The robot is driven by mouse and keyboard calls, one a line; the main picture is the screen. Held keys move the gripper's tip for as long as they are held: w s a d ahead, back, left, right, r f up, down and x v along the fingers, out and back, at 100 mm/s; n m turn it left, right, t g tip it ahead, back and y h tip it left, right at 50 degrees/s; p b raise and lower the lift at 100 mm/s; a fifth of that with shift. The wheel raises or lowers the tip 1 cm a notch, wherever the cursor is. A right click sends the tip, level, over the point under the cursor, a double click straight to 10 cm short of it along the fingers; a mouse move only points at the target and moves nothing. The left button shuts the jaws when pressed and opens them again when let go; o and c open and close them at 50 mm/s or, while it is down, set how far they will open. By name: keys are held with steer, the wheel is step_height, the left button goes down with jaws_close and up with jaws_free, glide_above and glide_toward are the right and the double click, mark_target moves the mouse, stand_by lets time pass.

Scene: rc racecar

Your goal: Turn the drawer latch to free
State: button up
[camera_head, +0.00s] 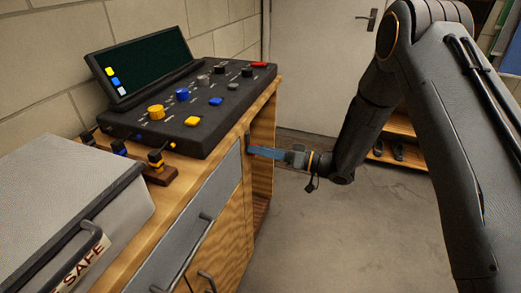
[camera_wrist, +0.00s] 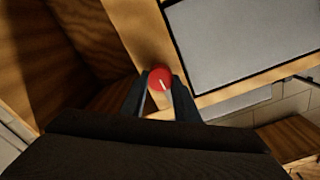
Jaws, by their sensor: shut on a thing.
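The drawer latch (camera_wrist: 160,78) is a round red knob with a short white line, set on the wooden cabinet frame beside a grey drawer front (camera_wrist: 235,40). In the wrist view the white line is slightly tilted from upright. My gripper (camera_wrist: 161,88) is shut on the latch, with one finger at each side of it. In the head view my gripper (camera_head: 256,151) reaches the cabinet front from the right, by the upper corner of the grey drawer front (camera_head: 195,220). There the latch is mostly hidden by the fingers.
A black control panel (camera_head: 190,120) with coloured knobs and a tilted screen (camera_head: 140,62) stands on the wooden bench. A grey safe box (camera_head: 60,200) is at the left. Bar handles (camera_head: 190,250) stick out of the cabinet front. The floor (camera_head: 340,230) right of it is clear.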

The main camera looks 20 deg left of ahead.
steer(key=shift+m, duration=0.5)
steer(key=o, duration=1)
steer(key=shift+o, duration=0.2)
steer(key=shift+d, duration=0.1)
steer(key=d, duration=0.7)
steer(key=shift+s+d+b, duration=0.25)
steer(key=shift+d+b, duration=0.1)
